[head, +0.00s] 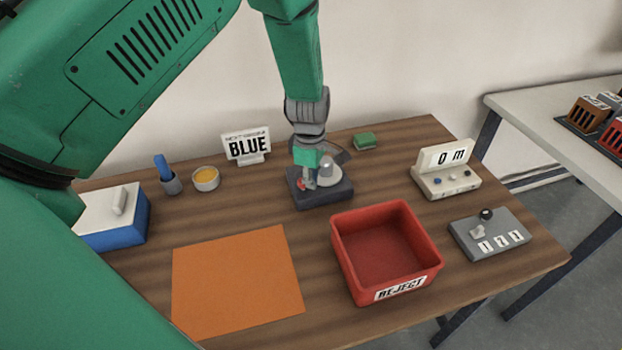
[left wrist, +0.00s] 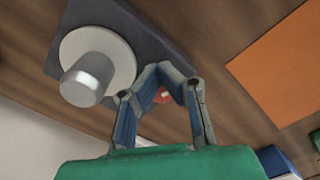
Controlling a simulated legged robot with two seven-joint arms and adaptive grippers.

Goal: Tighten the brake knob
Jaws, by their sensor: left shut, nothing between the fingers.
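A dark base block (head: 330,196) stands at the middle back of the table. A pale disc (left wrist: 112,50) with a grey metal cylinder (left wrist: 88,80) sits on it. A small red knob (head: 301,183) is at the block's left side in the head view. In the left wrist view the red knob (left wrist: 162,96) shows partly between my fingers, which hide some of it. My left gripper (head: 311,182) points down at the block, beside the cylinder and over the knob. Its fingertips (left wrist: 162,72) are together with nothing held. I cannot tell whether they touch the knob. My right gripper is not in view.
A red reject bin (head: 415,218) stands in front, right of an orange sheet (head: 235,284). A BLUE sign (head: 246,145), an amber-filled cup (head: 206,178) and a green block (head: 364,140) stand nearby.

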